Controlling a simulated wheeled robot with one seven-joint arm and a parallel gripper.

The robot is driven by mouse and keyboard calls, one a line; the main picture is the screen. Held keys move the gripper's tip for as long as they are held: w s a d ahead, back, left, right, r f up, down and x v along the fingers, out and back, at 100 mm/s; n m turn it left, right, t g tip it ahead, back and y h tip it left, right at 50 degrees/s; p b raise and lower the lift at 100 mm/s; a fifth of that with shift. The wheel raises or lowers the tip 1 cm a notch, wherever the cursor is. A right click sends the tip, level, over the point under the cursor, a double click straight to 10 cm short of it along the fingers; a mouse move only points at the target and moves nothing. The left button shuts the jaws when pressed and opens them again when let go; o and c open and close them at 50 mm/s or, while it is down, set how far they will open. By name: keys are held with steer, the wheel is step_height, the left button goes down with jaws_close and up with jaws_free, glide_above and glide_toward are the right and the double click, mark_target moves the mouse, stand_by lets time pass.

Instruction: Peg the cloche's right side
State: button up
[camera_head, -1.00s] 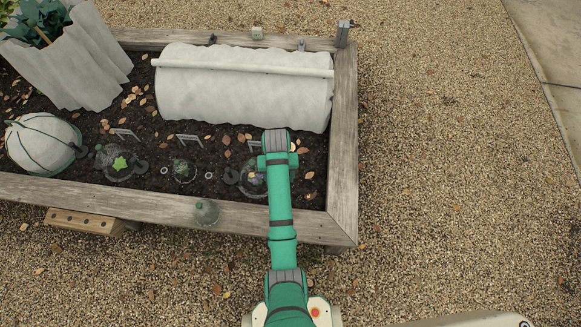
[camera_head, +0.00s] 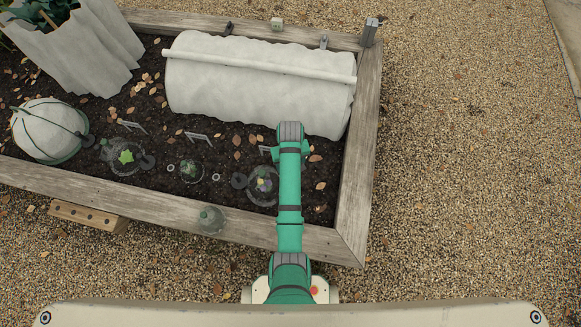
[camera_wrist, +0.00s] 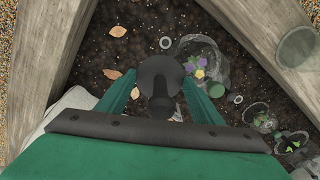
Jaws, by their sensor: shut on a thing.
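The right-hand clear cloche (camera_head: 262,186) covers a plant with purple and yellow flowers and stands in the bed's near right part. It also shows in the wrist view (camera_wrist: 200,62). A dark peg (camera_wrist: 216,89) is at its left side. At its right side is a pale ring (camera_wrist: 165,43) with no peg in it. My gripper (camera_wrist: 158,98) is shut on a dark round-headed peg (camera_wrist: 158,74), held above the soil, apart from the ring. In the head view my arm hides the gripper and this ring.
The wooden bed rim (camera_head: 357,165) closes in right and front. A small clear jar (camera_head: 212,219) stands on the front rim. A middle cloche (camera_head: 190,171) and a left cloche (camera_head: 124,157) stand further left. A white fleece tunnel (camera_head: 260,85) lies behind. Gravel is clear at right.

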steer(key=s+f+n, duration=0.2)
steer(key=f, duration=0.7)
steer(key=s+f+n, duration=0.2)
steer(key=f, duration=0.8)
stand_by(0.6)
steer(key=shift+w+d+f, duration=0.1)
steer(key=shift+f, duration=0.3)
stand_by(0.6)
steer(key=o, duration=1.1)
step_height(320, 180, up, 11)
steer(key=shift+f, duration=0.15)
